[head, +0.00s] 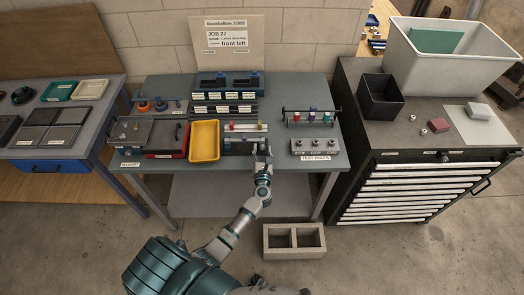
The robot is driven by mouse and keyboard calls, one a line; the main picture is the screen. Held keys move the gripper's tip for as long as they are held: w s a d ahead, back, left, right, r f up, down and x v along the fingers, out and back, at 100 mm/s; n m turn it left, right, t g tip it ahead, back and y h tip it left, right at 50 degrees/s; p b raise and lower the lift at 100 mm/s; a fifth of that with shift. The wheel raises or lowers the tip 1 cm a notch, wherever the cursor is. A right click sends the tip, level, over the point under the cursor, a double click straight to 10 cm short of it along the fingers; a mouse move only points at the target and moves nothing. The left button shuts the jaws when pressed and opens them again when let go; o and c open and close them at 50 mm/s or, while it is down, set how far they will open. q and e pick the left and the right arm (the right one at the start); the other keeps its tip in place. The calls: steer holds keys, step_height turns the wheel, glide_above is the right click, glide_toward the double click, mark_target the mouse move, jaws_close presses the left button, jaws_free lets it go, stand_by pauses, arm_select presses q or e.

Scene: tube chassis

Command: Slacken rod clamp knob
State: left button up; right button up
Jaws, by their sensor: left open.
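My left gripper (262,158) reaches over the front edge of the middle workbench, its fingers pointing away from me. It is open, and nothing shows between the fingers. Just beyond it stands a small rod fixture (244,127) with a thin horizontal rod and small coloured knobs. A dark block (236,147) lies just left of the fingers. A second rod rack (311,120) with a few coloured knobs stands to the right. I cannot tell which knob is the rod clamp knob. The fingers' contact with anything is too small to tell. My right gripper is out of view.
A yellow tray (204,141) and a red case (166,140) stand left of the gripper. A labelled grey block (315,148) is at the right. A job sign (226,42) stands behind. A drawer cabinet (417,182) is close on the right; a concrete block (293,242) lies on the floor.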

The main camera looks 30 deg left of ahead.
arm_select(q)
steer(key=shift+d, duration=0.1)
steer(key=shift+c, duration=1.1)
steer(key=shift+d, duration=0.1)
jaws_close()
